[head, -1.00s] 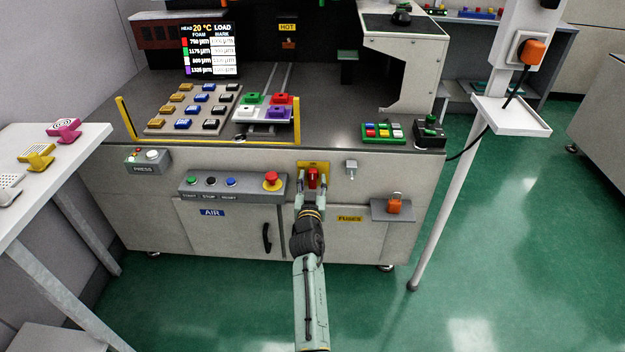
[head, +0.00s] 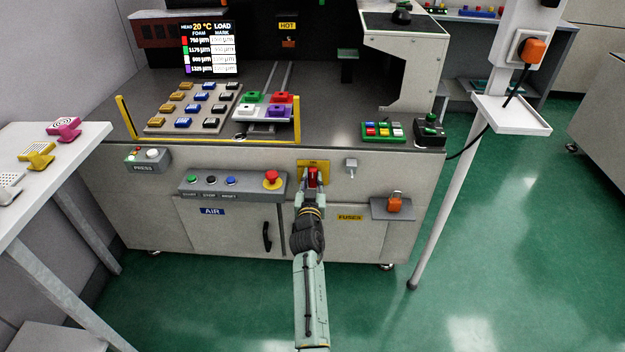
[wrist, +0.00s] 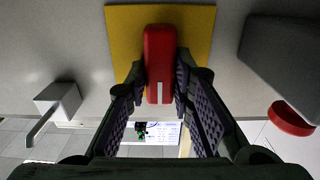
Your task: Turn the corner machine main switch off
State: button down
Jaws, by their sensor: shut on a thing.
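The main switch is a red handle (head: 313,176) on a yellow plate (head: 314,164) on the front of the machine. In the wrist view the red handle (wrist: 159,65) stands upright on the picture, with a white mark near its lower end, in front of the yellow plate (wrist: 204,20). My gripper (head: 312,186) is at the switch. In the wrist view its two ribbed finger pads (wrist: 160,90) lie against the left and right sides of the handle, shut on it.
A red emergency button (head: 271,177) sits on the grey box left of the switch.

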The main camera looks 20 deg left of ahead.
jog(key=shift+n, duration=0.4)
jog(key=n, duration=0.3)
jog(key=shift+a+n+b, duration=0.1)
jog(key=shift+n+b, duration=0.3)
jog(key=n, duration=0.4)
jog(key=shift+s+a+f+n, duration=0.1)
jog(key=shift+n, duration=0.2)
jog(key=n, duration=0.4)
jog(key=shift+a+f+p, duration=0.1)
jog(key=shift+p, duration=0.2)
jog(key=n, duration=0.4)
jog(key=shift+f+n+p, duration=0.15)
jog(key=shift+n+p, duration=0.15)
jog(key=shift+p, duration=0.1)
jog(key=c, duration=1.4)
grip_release()
